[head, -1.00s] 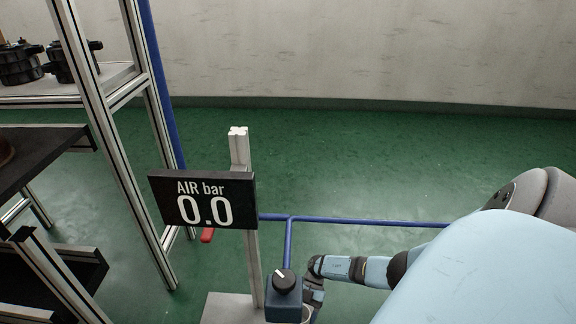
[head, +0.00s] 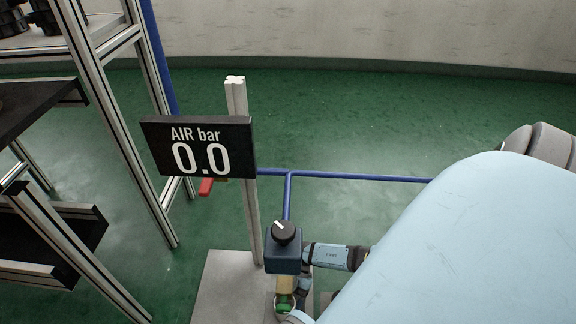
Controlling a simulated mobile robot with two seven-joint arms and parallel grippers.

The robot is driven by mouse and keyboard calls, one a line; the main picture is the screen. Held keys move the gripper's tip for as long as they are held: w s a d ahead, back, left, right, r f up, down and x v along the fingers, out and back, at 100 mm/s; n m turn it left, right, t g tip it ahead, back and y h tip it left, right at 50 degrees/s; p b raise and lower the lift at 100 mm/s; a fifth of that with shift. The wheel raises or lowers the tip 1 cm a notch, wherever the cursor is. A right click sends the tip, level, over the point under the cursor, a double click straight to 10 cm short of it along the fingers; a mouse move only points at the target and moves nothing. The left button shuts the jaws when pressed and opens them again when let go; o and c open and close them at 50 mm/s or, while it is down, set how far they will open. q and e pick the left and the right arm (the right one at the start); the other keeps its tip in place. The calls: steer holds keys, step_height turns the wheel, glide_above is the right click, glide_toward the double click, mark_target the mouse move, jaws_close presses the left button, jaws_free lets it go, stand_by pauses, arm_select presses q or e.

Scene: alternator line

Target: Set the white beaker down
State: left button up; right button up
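I cannot make out the white beaker in the head view. A small pale piece at the bottom edge below the regulator is cut off and too small to name. One of my light blue arms fills the lower right, and a slimmer blue link with dark joints reaches behind the regulator. No gripper fingers show, so neither gripper can be seen.
An air pressure display (head: 199,147) reads 0.0 on a metal post (head: 248,215). A regulator with a black knob (head: 284,232) stands beside it, fed by a blue pipe (head: 345,177). A red valve handle (head: 206,187) is behind. Metal shelving (head: 100,130) stands left; green floor is open beyond.

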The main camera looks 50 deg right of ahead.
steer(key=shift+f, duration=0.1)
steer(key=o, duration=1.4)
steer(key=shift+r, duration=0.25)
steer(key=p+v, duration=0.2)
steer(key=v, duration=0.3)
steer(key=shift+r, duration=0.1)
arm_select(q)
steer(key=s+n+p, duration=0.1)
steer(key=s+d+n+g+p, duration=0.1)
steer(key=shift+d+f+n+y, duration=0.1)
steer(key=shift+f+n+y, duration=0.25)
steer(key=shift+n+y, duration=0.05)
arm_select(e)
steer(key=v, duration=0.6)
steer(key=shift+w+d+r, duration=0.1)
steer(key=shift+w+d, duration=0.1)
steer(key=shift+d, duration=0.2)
